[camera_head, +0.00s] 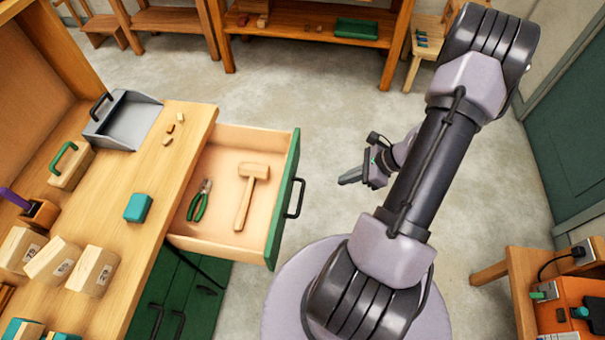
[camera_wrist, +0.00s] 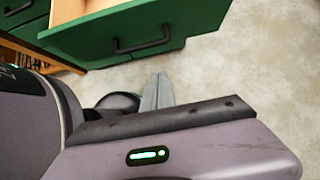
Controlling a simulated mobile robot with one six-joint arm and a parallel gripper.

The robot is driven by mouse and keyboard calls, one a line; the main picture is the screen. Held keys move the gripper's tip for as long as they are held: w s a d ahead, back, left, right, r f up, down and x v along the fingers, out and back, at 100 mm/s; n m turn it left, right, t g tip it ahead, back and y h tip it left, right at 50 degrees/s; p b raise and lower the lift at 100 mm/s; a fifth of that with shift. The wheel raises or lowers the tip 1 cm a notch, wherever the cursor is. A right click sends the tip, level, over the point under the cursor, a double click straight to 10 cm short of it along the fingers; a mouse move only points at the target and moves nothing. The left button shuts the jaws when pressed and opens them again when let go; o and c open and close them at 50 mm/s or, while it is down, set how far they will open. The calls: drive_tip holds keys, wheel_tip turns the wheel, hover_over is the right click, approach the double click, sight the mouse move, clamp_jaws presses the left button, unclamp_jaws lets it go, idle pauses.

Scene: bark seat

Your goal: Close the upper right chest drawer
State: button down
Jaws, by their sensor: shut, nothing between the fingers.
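The upper right chest drawer (camera_head: 285,200) has a green front with a black handle (camera_head: 295,198) and stands pulled well out from the wooden-topped chest. Inside lie a wooden mallet (camera_head: 246,195) and green-handled pliers (camera_head: 200,201). The green front also shows at the top of the wrist view (camera_wrist: 190,30), with its handle (camera_wrist: 143,43). My gripper (camera_head: 342,181) is shut and empty. It is in the air to the right of the drawer front, apart from the handle. Its fingers show in the wrist view (camera_wrist: 157,85), below the handle.
The chest top (camera_head: 170,125) carries a grey dustpan (camera_head: 120,120), a teal block (camera_head: 138,207) and several wooden blocks. Green lower doors (camera_head: 190,300) are below the drawer. A wooden stand with orange equipment (camera_head: 570,290) is at the lower right. Bare concrete floor surrounds my gripper.

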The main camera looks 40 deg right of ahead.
drive_tip(key=w+a+r+b+x, duration=0.1)
drive_tip(key=b+x, duration=0.3)
drive_tip(key=x, duration=0.7)
drive_tip(key=shift+w+a, duration=0.35)
drive_tip(key=shift+w+r, duration=0.1)
drive_tip(key=shift+w, duration=0.05)
